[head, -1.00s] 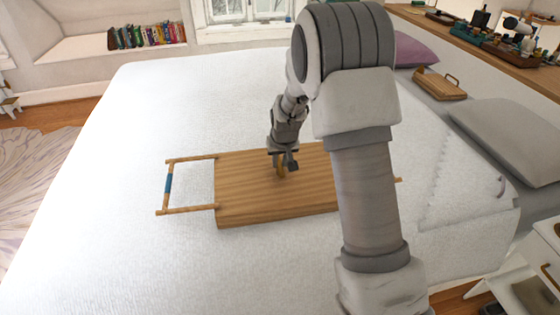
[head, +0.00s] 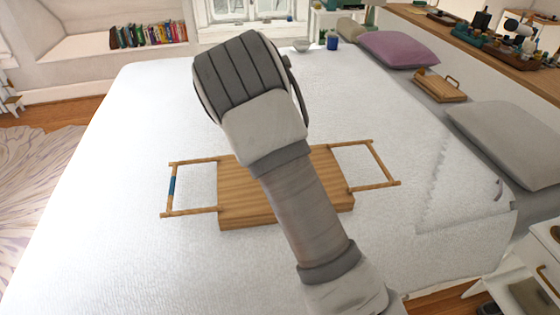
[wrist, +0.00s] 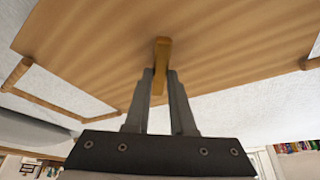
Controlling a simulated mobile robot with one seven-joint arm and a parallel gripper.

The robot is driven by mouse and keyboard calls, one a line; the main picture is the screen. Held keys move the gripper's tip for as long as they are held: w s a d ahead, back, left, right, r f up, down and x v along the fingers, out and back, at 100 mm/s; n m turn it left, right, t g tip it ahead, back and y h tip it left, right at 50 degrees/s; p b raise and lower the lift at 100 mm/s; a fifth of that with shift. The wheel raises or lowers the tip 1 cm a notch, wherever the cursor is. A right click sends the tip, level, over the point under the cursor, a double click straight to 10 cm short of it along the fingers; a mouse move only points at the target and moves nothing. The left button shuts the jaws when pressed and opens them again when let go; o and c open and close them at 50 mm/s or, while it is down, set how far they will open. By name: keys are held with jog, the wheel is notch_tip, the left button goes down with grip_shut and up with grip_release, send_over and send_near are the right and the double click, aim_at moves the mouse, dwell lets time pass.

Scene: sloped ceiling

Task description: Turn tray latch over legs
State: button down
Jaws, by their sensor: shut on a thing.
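The wooden tray (head: 236,192) lies on the bed with its underside apparently up. A left leg frame (head: 190,211) with a blue band and a right leg frame (head: 374,187) stick out from its ends. In the head view my arm hides the middle of the tray, the latch and my gripper. In the wrist view a small brass-coloured latch (wrist: 162,50) stands on the tray's face. My gripper (wrist: 160,77) is shut on it, fingertips close to the wood. Parts of the leg frames show at the wrist view's left and right sides.
The white bed (head: 120,150) is clear around the tray. A purple pillow (head: 398,49), a grey pillow (head: 505,140) and a small wooden handled tray (head: 440,87) lie towards the right. A cluttered wooden shelf (head: 475,38) runs behind them.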

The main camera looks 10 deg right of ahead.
jog(key=m, duration=0.2)
jog(key=m+g+h+p, duration=0.1)
jog(key=m+p, duration=0.1)
jog(key=m, duration=0.1)
jog(key=shift+w+a+m+g, duration=0.2)
jog(key=shift+w+m+g, duration=0.05)
jog(key=shift+m+g, duration=0.05)
jog(key=m+g, duration=0.1)
jog(key=m, duration=0.1)
jog(key=m+g, duration=0.1)
jog(key=m, duration=0.2)
jog(key=shift+w+h, duration=0.2)
jog(key=shift+h, duration=0.1)
jog(key=c, duration=0.8)
grip_release()
jog(key=shift+o, duration=0.2)
jog(key=p+v, duration=0.2)
jog(key=v, duration=1.5)
jog(key=shift+a+r, duration=0.15)
jog(key=shift+w, duration=0.1)
